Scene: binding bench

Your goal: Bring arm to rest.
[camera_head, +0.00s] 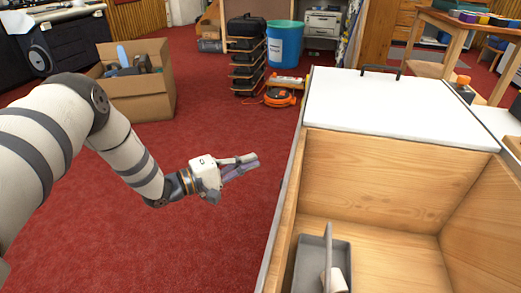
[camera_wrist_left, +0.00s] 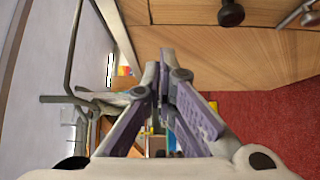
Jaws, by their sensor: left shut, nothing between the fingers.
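My left gripper (camera_head: 254,160) shows in the head view at the end of my left arm, over the red carpet and to the left of the open wooden box. Its fingers are together with nothing between them, and they point right toward the box's side. In the left wrist view the gripper (camera_wrist_left: 163,75) also shows its fingertips close together and empty. My right gripper is in neither view.
The wooden box (camera_head: 375,190) with a white lid (camera_head: 385,100) fills the right side. A grey tray (camera_head: 308,265) with a white roll stands inside it. A cardboard box (camera_head: 145,95), a blue bin (camera_head: 284,45) and an orange reel (camera_head: 279,97) stand behind. Carpet (camera_head: 215,110) around the gripper is clear.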

